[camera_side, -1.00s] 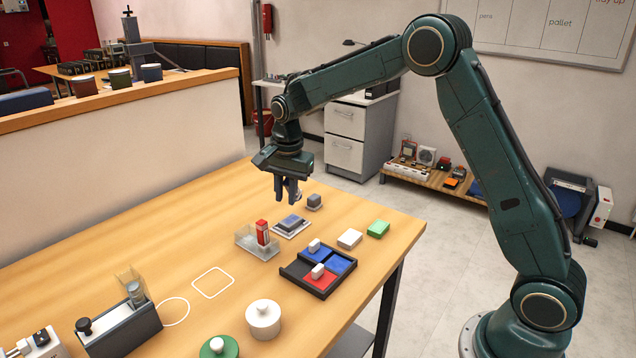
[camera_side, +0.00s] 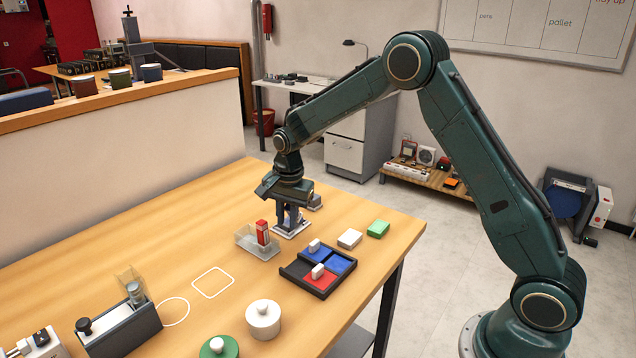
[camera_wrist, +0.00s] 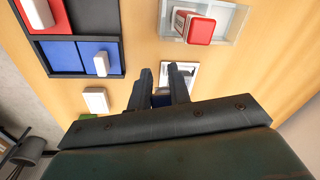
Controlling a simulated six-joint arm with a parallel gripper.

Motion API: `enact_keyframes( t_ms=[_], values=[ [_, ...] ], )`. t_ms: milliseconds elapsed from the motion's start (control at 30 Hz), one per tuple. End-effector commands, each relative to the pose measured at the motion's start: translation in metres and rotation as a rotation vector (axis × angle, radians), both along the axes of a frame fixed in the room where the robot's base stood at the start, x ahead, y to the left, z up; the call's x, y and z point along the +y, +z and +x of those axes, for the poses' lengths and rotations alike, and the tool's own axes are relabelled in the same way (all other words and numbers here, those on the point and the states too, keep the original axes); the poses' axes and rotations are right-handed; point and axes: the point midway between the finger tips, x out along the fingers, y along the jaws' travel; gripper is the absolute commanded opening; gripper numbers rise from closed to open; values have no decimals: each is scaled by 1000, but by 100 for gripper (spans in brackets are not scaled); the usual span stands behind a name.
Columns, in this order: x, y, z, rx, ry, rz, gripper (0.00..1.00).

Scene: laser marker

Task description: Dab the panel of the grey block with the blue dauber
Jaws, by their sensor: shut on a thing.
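My gripper (camera_side: 290,221) is low over a small white plate (camera_side: 291,233) and shut on a grey block with a blue top, mostly hidden by the fingers. In the wrist view a bit of this blue-topped block (camera_wrist: 161,101) shows between the fingers, with the plate (camera_wrist: 192,74) beyond. I cannot tell if the block still touches the plate. A white-handled dauber (camera_side: 314,245) stands on the blue pad of a dark tray (camera_side: 291,274); it also shows in the wrist view (camera_wrist: 101,63).
A clear box (camera_side: 248,243) with a red-and-white item (camera_side: 262,232) stands close left of the gripper. A white block (camera_side: 349,239) and a green block (camera_side: 377,229) lie to the right. A second dauber (camera_side: 317,271) stands on the red pad. A white pot (camera_side: 263,318) stands in front.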

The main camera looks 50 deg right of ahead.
Motion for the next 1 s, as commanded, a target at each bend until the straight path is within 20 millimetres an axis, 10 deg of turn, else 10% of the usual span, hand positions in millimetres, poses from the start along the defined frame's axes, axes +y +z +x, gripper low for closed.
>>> enact_keyframes(
  t_ms=[833,1000],
  values=[
    [-71,-29,0,-1,-3,0,0],
    [-53,-30,0,0,4,2,0]
  ],
)
